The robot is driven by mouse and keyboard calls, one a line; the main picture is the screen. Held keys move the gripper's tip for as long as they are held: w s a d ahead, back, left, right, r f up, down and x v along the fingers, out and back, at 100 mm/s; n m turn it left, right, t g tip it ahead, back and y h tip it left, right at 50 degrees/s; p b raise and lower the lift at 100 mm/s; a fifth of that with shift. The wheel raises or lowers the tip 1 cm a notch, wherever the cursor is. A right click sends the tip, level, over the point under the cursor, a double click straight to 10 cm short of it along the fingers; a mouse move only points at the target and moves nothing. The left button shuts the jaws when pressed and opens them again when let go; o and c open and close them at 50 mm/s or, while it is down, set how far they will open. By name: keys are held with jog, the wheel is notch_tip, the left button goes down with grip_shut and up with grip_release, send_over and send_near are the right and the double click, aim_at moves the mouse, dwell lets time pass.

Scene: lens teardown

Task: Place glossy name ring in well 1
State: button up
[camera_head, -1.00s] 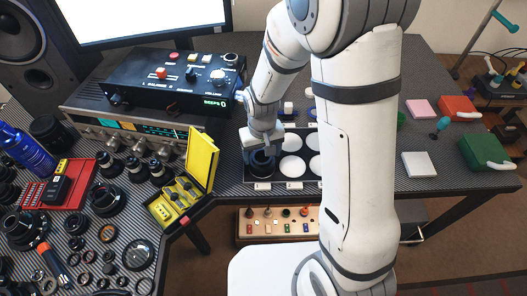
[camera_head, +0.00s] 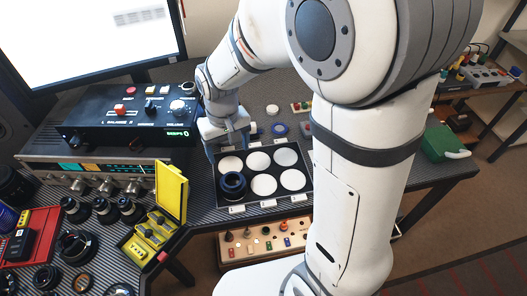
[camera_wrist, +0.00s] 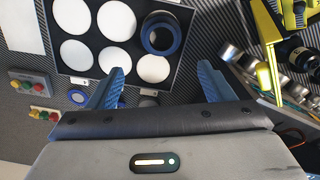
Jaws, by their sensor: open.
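A dark lens ring (camera_head: 233,184), which I take as the name ring, sits in the front-left well of the black tray (camera_head: 301,203). In the wrist view the ring (camera_wrist: 162,34) shows as a dark, thick ring with a blue band, in the top right well. The tray's other wells show bare white discs. I cannot read which well is number 1. My gripper (camera_head: 229,146) is behind the tray's back-left edge, apart from the ring. In the wrist view my gripper (camera_wrist: 161,88) has its blue fingers spread wide, with nothing held between them.
A blue ring (camera_head: 279,129) lies on the table behind the tray. A yellow open case (camera_head: 170,192) stands left of the tray, and the black control box (camera_head: 130,118) rests on the radio behind it. A wooden rack (camera_head: 262,243) is below the front table edge.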

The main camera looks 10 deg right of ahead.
jog(key=s+d+r+m+t, duration=0.2)
jog(key=s+d+r, duration=0.6)
jog(key=s+d, duration=0.4)
jog(key=shift+d+r+m+t, duration=0.2)
jog(key=shift+m+t, duration=0.1)
jog(key=shift+m, duration=0.2)
jog(key=shift+c, duration=0.5)
